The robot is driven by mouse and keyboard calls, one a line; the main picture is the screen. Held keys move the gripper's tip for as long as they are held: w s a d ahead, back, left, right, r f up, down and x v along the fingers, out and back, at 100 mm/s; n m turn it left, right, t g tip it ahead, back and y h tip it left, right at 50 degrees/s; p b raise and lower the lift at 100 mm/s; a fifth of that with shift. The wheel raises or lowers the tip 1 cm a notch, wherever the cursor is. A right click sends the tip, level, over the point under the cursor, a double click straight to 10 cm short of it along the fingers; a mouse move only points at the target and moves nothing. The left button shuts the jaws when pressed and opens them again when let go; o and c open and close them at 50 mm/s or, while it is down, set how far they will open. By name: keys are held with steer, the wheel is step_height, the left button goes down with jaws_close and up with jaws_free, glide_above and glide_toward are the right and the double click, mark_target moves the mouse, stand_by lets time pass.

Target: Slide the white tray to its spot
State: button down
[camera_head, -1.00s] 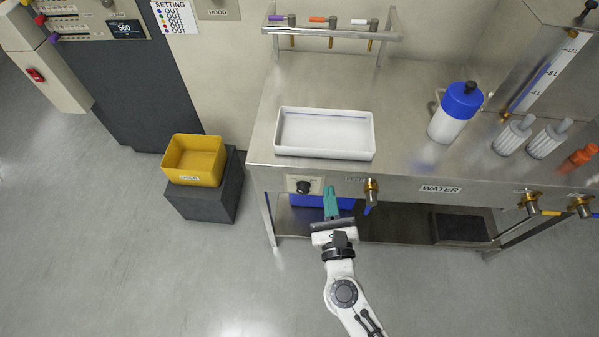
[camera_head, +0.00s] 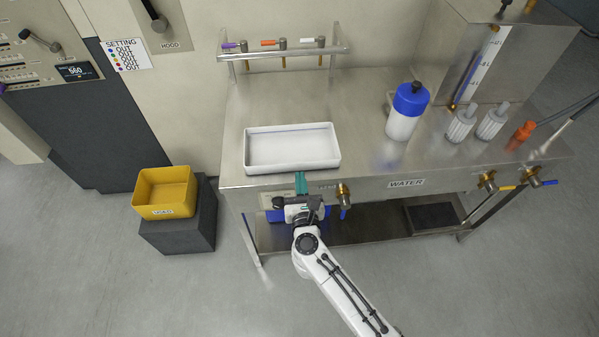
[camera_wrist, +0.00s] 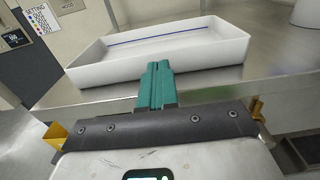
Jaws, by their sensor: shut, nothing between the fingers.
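The white tray (camera_head: 292,165) is a shallow rectangular tray, lying flat on the steel bench near its front edge. A thin blue line shows inside it along the far side. It also shows in the wrist view (camera_wrist: 160,65), just beyond the fingers. My gripper (camera_head: 300,176) has teal fingers, shut together with nothing between them. The fingertips are at the front side of the tray, close to its front wall. I cannot tell whether they touch it. In the wrist view my gripper (camera_wrist: 158,70) points at the middle of the tray's near wall.
A blue-and-white bottle (camera_head: 406,112) stands right of the tray on the bench (camera_head: 365,155). A tap rack (camera_head: 285,55) is behind. Brass taps (camera_head: 344,193) stick out at the bench front. A yellow bin (camera_head: 166,193) sits lower left. Bench space behind the tray is clear.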

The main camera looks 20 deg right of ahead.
mark_target(299, 165)
steer(key=shift+x, duration=1.2)
steer(key=shift+b+x, duration=0.55)
steer(key=shift+x, duration=0.55)
steer(key=shift+w+d, duration=0.15)
steer(key=shift+w, duration=0.2)
steer(key=shift+s, duration=0.1)
